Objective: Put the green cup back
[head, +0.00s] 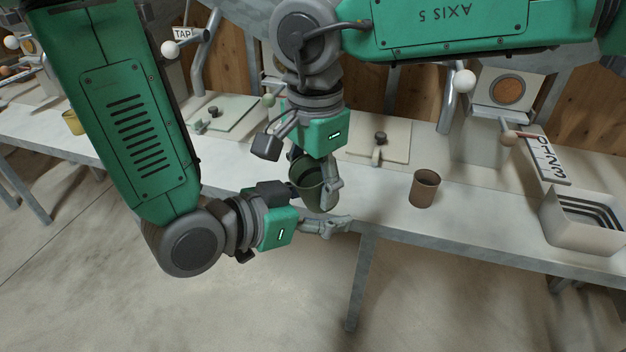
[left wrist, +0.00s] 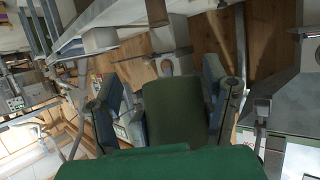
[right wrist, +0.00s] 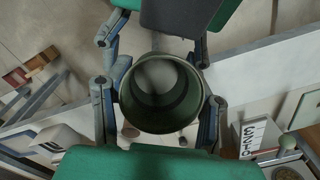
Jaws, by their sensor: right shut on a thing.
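The dark green cup (head: 309,188) is held above the front edge of the bench, mouth upward and somewhat tilted. My right gripper (head: 316,178) reaches down from above and is shut on it. In the right wrist view the cup (right wrist: 160,95) sits between both fingers, and its inside looks empty. My left gripper (head: 328,218) comes in from the left, low beside the cup. In the left wrist view its fingers are spread on either side of the cup (left wrist: 173,112), with gaps visible. Whether they touch it cannot be told.
A brown cup (head: 424,188) stands on the bench (head: 470,215) to the right. A grey ribbed box (head: 582,222) is at the far right, beside a number plate (head: 545,158). A yellow cup (head: 74,122) stands far left. Ball-ended levers and a TAP sign (head: 183,33) are behind.

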